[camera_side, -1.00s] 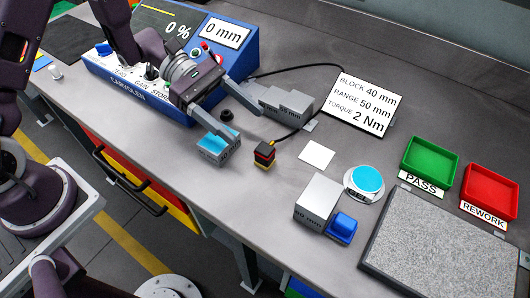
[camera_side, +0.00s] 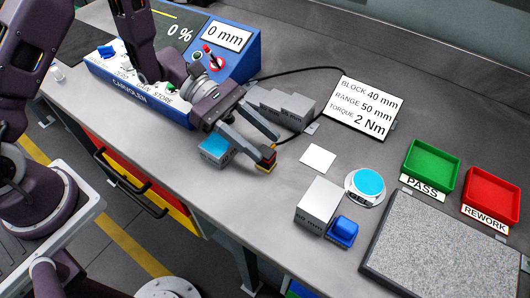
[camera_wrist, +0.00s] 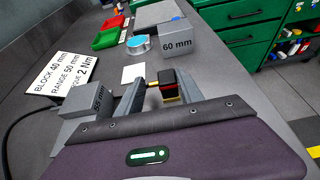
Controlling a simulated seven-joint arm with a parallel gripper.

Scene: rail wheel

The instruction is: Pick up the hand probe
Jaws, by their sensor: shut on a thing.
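The hand probe (camera_side: 266,161) is a small black block with red and yellow bands, with a black cable leading back to the blue console. It stands at the bench, and in the side view I cannot tell whether its base touches the surface. My gripper (camera_side: 268,150) reaches down to it from the left, with its fingers on either side of its upper part. In the wrist view the probe (camera_wrist: 168,84) sits between the fingertips, and my gripper (camera_wrist: 160,88) is shut on it. The fingers partly hide the probe.
A cyan-topped grey block (camera_side: 214,149) lies close beside my gripper, and a stepped grey block (camera_side: 284,107) behind it. A white card (camera_side: 318,158), 60 mm block (camera_side: 320,202), cyan-topped round disc (camera_side: 365,187) and blue piece (camera_side: 342,231) stand to the right.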

